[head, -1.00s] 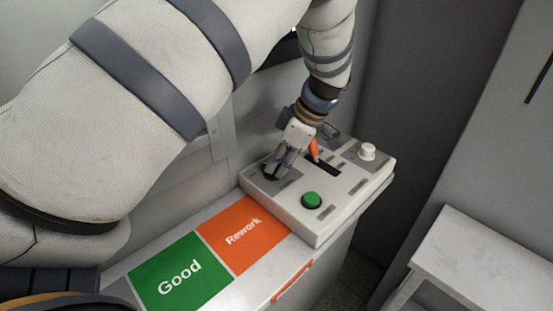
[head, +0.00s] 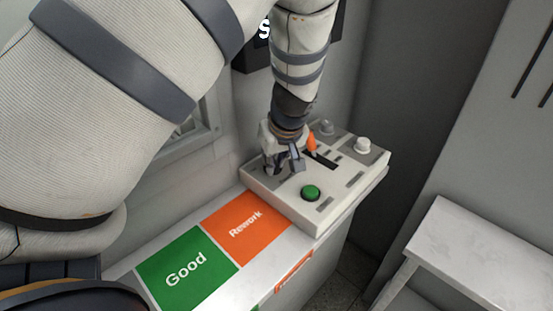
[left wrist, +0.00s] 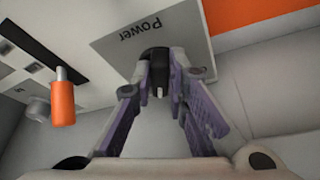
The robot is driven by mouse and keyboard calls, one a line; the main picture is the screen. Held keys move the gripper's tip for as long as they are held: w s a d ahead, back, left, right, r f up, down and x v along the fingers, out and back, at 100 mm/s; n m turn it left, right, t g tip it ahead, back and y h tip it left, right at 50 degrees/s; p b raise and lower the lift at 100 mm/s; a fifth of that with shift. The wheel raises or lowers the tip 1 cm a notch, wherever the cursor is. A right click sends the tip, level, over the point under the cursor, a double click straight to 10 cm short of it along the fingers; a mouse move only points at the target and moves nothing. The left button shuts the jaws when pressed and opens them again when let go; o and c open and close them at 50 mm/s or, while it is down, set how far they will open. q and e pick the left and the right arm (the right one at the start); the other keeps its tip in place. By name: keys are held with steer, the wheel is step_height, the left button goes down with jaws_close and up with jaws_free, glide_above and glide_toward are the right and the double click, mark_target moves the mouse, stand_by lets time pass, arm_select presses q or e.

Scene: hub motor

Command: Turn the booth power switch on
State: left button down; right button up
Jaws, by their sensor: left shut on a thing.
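The power switch (left wrist: 158,72) is a black knob with a white mark, on a grey plate labelled "Power" (left wrist: 143,27) in the left wrist view. My left gripper (left wrist: 160,78) has a finger on each side of the knob and is shut on it. In the head view my left gripper (head: 284,166) is down at the left part of the white control box (head: 325,215), and it hides the knob there. My right gripper is not in view.
The box also bears a green button (head: 311,193), an orange lever (head: 311,143) and a pale knob (head: 363,145). Orange "Rework" (head: 250,240) and green "Good" (head: 185,285) panels lie left of it. A white table (head: 470,245) stands at the right.

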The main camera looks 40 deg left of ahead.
arm_select(q)
steer(key=shift+s+a+m+t+h, duration=0.15)
steer(key=shift+m+t+h, duration=0.15)
steer(key=shift+m, duration=0.75)
steer(key=shift+s+m+t+h, duration=0.1)
steer(key=shift+m+t+h, duration=0.2)
steer(key=shift+m, duration=0.75)
steer(key=c, duration=1.6)
jaws_free()
steer(key=v, duration=1.2)
